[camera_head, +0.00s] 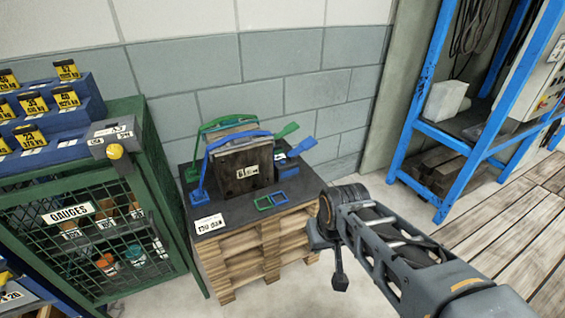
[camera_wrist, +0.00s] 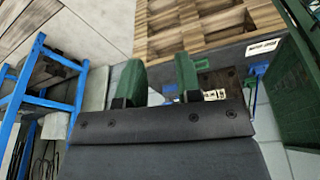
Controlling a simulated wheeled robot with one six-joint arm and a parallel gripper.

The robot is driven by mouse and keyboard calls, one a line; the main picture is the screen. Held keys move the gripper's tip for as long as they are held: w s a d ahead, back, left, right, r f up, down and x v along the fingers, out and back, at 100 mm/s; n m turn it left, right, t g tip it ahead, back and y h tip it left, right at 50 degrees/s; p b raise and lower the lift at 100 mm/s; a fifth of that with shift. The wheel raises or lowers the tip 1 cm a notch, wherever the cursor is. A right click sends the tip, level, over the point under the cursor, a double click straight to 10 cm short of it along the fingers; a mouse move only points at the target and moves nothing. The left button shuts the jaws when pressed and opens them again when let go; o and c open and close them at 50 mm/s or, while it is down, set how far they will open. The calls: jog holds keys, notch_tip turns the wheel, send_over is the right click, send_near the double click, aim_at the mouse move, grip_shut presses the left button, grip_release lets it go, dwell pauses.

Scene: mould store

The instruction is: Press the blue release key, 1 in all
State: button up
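A dark mould block (camera_head: 240,170) stands on a pallet's black top. A blue strap or bar (camera_head: 235,138) and a green one (camera_head: 228,122) run over it. The blue one ends in a blue paddle (camera_head: 303,147) at right and a blue foot (camera_head: 200,196) at left; the green one has a green paddle (camera_head: 287,130). I cannot tell which blue part is the release key. In the wrist view, blue parts (camera_wrist: 252,76) show beyond my gripper (camera_wrist: 160,78). Its two green fingers stand apart with nothing between them. In the head view the fingers are hidden behind my arm.
A green mesh gauge cabinet (camera_head: 155,175) stands close at left. A blue rack (camera_head: 455,140) stands at right. Open floor lies between pallet and rack.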

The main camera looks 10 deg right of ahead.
grip_shut()
dwell(1.4)
